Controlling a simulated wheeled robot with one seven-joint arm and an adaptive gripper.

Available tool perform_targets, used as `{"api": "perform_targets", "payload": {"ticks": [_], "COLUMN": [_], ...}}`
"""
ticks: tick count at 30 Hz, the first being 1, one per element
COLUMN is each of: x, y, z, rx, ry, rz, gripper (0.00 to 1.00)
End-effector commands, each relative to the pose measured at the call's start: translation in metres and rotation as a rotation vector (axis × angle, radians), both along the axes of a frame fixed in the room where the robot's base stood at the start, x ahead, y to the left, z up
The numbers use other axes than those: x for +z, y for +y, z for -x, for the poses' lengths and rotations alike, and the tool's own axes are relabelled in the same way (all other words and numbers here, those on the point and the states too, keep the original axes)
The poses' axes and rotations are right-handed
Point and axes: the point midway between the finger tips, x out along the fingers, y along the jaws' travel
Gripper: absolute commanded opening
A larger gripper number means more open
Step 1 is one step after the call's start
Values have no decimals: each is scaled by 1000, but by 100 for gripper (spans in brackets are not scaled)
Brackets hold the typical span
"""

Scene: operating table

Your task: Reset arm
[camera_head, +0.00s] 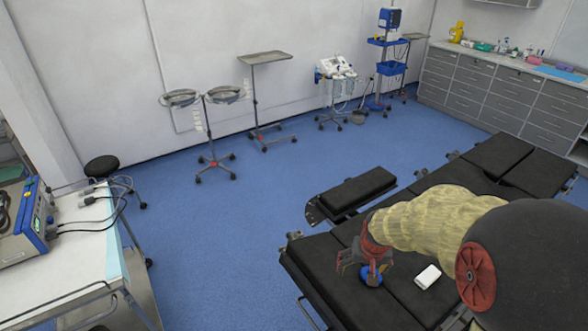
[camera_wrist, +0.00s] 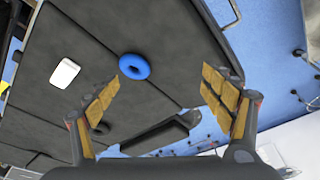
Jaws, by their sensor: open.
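My gripper (camera_head: 355,262) is over the black operating table (camera_head: 340,292), at the end of my arm, which reaches in from the lower right in the head view. In the wrist view my gripper (camera_wrist: 165,106) is open, its two tan-padded fingers spread wide with nothing between the pads. A blue ring (camera_wrist: 134,66) lies on the table's black padding beyond the fingertips. In the head view the ring (camera_head: 371,275) is next to the gripper and partly hidden by it. A white box-like item (camera_head: 427,277) lies on the padding nearby and also shows in the wrist view (camera_wrist: 65,73).
A trolley (camera_head: 80,250) with a blue-framed device (camera_head: 28,225) stands at the left. A stool (camera_head: 103,168), stands with basins (camera_head: 203,98) and a tray stand (camera_head: 265,58) are near the wall. Grey drawers (camera_head: 490,90) line the back right. The blue floor between is clear.

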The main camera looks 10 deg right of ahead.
Motion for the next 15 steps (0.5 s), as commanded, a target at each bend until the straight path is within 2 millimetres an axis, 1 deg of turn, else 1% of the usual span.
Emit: {"api": "perform_targets", "payload": {"ticks": [2, 4, 5, 7, 8, 9, 11, 12, 14, 15], "x": [-1, -3, -5, -10, -10, -2, 16, 29, 48, 61], "y": [0, 2, 4, 9, 11, 15, 24, 31, 40, 47], "z": [1, 8, 13, 30, 40, 52, 68, 77, 89, 97], "rx": [4, 8, 11, 16, 20, 26, 42, 55, 77, 93], "ry": [6, 31, 47, 95, 117, 138, 155, 157, 153, 148], "rz": [-1, -6, -10, -23, -29, -35, -40, -39, -37, -34], "gripper": [82, 82, 82, 82, 82, 82, 82, 82, 82, 82]}}
